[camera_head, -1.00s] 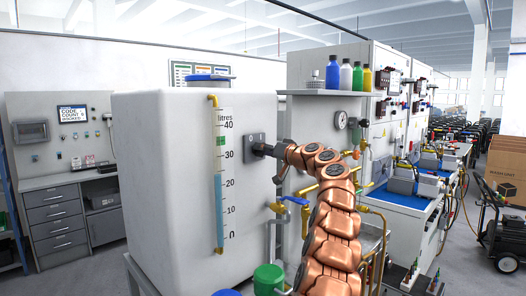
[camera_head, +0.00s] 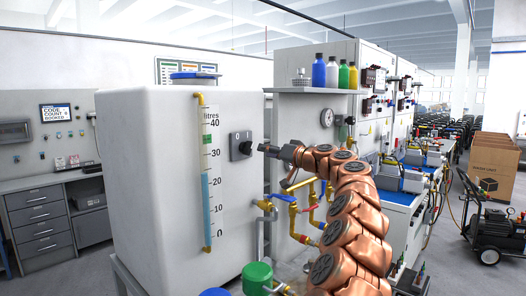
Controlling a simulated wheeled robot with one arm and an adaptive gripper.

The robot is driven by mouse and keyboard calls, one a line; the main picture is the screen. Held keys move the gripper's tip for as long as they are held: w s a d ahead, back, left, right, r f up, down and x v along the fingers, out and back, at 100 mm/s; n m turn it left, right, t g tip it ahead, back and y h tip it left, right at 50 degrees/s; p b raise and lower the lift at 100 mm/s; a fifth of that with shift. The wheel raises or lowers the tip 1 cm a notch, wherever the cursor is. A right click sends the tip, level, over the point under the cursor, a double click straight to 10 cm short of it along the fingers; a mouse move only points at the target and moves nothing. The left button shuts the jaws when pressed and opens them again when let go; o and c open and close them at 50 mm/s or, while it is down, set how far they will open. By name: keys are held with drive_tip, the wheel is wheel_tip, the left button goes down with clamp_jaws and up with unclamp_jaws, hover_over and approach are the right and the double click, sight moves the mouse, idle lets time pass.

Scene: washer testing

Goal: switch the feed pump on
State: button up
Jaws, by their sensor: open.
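The switch plate (camera_head: 236,146) is a dark square panel on the side of the white tank (camera_head: 150,170). A "0" mark shows at its upper left, and a small dark knob (camera_head: 245,147) stands out from it. The knob's exact setting is too small to tell. I cannot tell whether this switch belongs to the feed pump. My gripper (camera_head: 263,148) is just right of the knob and points at it. A small gap shows between them. My gripper is open and holds nothing that I can see.
A sight tube (camera_head: 206,205) on the tank shows blue liquid a little above 20 litres. A blue-handled valve (camera_head: 284,198) and yellow pipes are below my gripper.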

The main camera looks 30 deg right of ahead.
drive_tip(key=shift+v, duration=1.6)
